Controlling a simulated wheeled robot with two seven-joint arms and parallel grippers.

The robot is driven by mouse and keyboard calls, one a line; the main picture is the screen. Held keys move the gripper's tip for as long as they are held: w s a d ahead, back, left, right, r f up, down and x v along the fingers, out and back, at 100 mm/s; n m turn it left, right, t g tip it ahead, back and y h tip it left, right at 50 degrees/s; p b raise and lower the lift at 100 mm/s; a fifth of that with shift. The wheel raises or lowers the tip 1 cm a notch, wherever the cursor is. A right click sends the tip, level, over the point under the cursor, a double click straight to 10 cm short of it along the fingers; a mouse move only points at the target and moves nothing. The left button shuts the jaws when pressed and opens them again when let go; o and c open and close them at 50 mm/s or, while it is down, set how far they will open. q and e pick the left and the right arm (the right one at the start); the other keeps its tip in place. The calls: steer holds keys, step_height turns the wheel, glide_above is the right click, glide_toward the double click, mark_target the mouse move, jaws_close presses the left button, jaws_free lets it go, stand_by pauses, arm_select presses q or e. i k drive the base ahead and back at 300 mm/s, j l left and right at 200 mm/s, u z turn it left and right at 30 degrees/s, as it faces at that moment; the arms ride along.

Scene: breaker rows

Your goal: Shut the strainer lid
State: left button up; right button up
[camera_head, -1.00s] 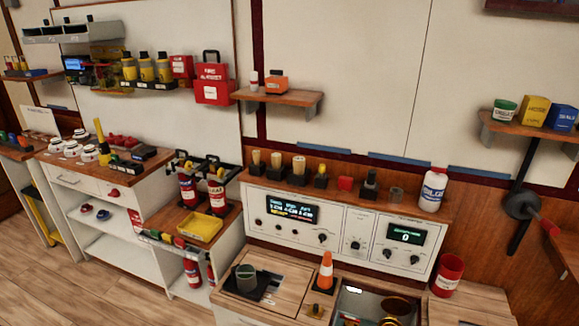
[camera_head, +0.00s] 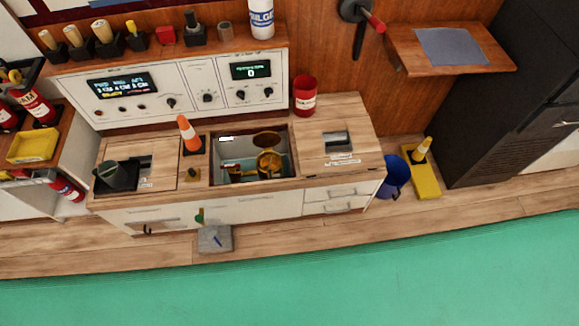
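A brass strainer (camera_head: 268,162) stands inside an open rectangular well in the wooden counter top. A round brass lid (camera_head: 266,140) appears raised behind the strainer's top, standing open; the hinge is too small to make out. The well's grey inner wall (camera_head: 232,150) shows behind them. Neither of my grippers is in view.
An orange cone (camera_head: 188,135) stands left of the well and a red canister (camera_head: 304,95) behind it on the right. A control panel (camera_head: 180,85) rises behind the counter. A blue bucket (camera_head: 396,175) is on the floor at right. The green floor (camera_head: 300,275) in front is clear.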

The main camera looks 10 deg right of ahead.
mark_target(265, 139)
steer(key=j+u, duration=0.25)
steer(key=j, duration=0.4)
steer(key=i+j+u, duration=0.2)
steer(key=j, duration=0.45)
steer(key=k, duration=0.1)
